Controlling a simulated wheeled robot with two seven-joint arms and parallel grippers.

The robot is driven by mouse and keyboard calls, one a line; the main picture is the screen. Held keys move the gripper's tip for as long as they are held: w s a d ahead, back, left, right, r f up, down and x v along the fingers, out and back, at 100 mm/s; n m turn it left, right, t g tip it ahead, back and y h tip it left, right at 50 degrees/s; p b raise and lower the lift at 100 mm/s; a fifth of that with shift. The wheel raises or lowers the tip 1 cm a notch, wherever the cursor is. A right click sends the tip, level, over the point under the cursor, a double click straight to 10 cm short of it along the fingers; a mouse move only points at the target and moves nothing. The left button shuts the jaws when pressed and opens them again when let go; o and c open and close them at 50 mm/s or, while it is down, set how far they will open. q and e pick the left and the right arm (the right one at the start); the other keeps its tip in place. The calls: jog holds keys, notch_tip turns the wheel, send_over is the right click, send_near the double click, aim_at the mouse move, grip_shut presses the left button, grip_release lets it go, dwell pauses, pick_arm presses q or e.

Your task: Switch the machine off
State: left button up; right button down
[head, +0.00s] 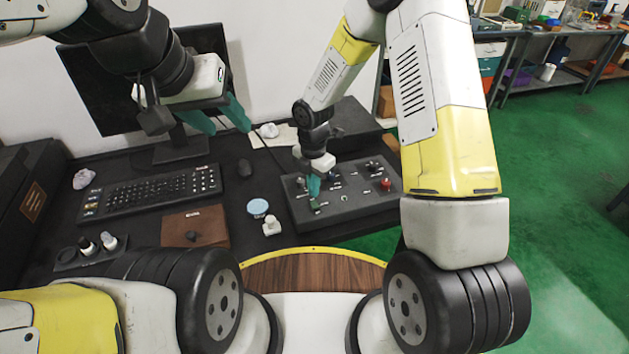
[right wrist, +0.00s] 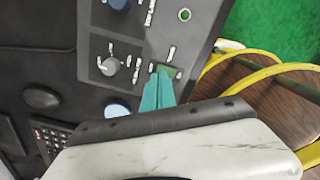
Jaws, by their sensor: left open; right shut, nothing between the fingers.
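The machine's dark control panel (head: 295,207) stands on the table right of centre, with knobs, switches and a red button (head: 386,183) on its right side. My right gripper (head: 314,190) is shut and empty, pointing down at the panel's left part. My left gripper (head: 223,117) is open and empty, raised in front of the monitor.
A keyboard (head: 150,193), a mouse (head: 245,168) and a brown board (head: 195,228) lie left of the panel. A blue round lid (head: 257,207) and a white bottle (head: 271,225) stand close to its left edge. A monitor (head: 88,90) stands behind.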

jog(key=shift+r, duration=2.05)
notch_tip(320, 180, up, 9)
jog(key=m+t, duration=0.1)
jog(key=m, duration=0.4)
send_over(315, 202)
jog(key=d, duration=0.4)
jog(key=s+d+r+m+t, duration=0.1)
jog(key=s+d+r+m, duration=0.15)
jog(key=r+m, duration=0.2)
jog(key=s+d+r+m+t, duration=0.1)
jog(key=s+d+r+m, duration=0.15)
jog(key=r, duration=0.25)
jog(key=s+d+r+m+t+y, duration=0.1)
jog(key=s+d+r+m, duration=0.1)
jog(key=s+r+m, duration=0.3)
jog(key=s+d+r+m+t+y, duration=0.1)
jog(key=s+d+r+m+t, duration=0.1)
jog(key=s+r+m, duration=0.4)
jog(key=s+m, duration=0.3)
jog(key=m, duration=0.1)
jog(key=shift+s+d, duration=0.35)
jog(key=shift+d, duration=0.05)
